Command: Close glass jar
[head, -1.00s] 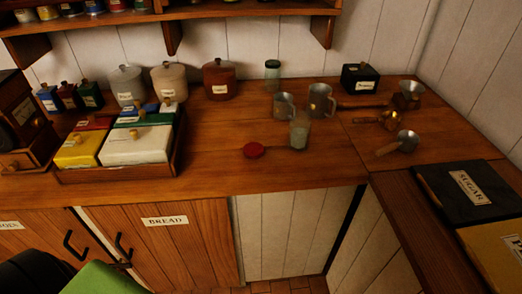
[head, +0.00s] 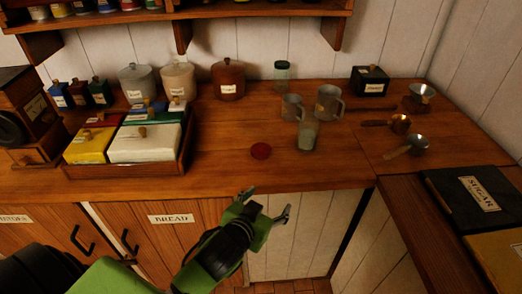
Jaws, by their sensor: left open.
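An open glass jar (head: 308,134) stands upright on the wooden counter near its front edge, with no lid on it. A red round lid (head: 261,151) lies flat on the counter to the left of the jar, apart from it. My left gripper (head: 266,203) is open and empty in front of the counter, below the red lid in the picture. A second glass jar (head: 282,72) with a green lid stands at the back by the wall. My right gripper is not in view.
Two metal mugs (head: 327,104) stand just behind the open jar. Several metal scoops (head: 408,146) lie to the right. A wooden tray (head: 126,171) with boxes stands at left, canisters (head: 228,80) behind. The counter around the red lid is clear.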

